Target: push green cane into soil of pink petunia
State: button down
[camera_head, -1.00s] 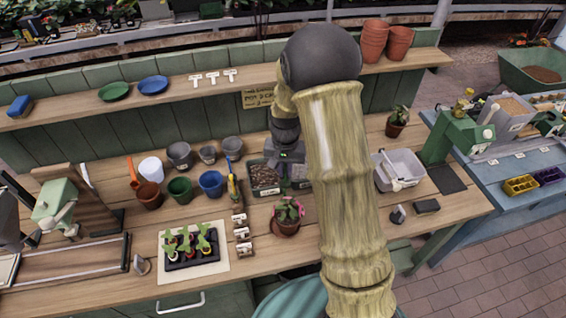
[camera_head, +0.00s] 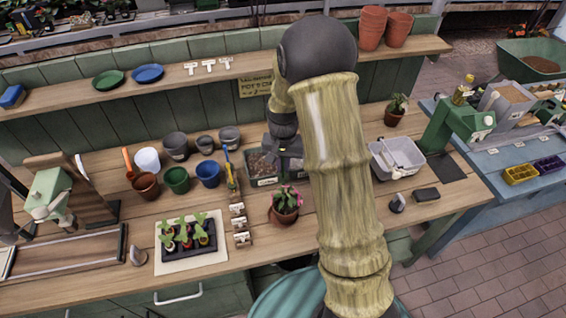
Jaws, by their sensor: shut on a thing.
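The pink petunia (camera_head: 291,194) grows in a brown pot (camera_head: 285,215) near the front middle of the bench, just left of my arm. My gripper (camera_head: 289,160) points down over the soil trays behind the petunia, partly hidden by my arm. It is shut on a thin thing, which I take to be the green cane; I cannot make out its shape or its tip. I cannot tell how far it is from the petunia's soil. No other green cane shows.
Soil trays (camera_head: 262,181) stand behind the petunia. A trowel (camera_head: 231,170), small labelled blocks (camera_head: 240,224) and a seedling tray (camera_head: 188,245) lie to the left. A grey tub (camera_head: 405,168) stands right of my arm. Several pots line the back left.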

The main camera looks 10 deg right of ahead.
aim_at(283, 177)
jog(key=shift+f+b, duration=2.15)
jog(key=shift+f, duration=1.1)
jog(key=c, duration=1.4)
grip_release()
jog(key=shift+c, duration=0.2)
notch_tip(283, 177, up, 17)
jog(key=b, duration=0.3)
jog(key=shift+r, duration=0.2)
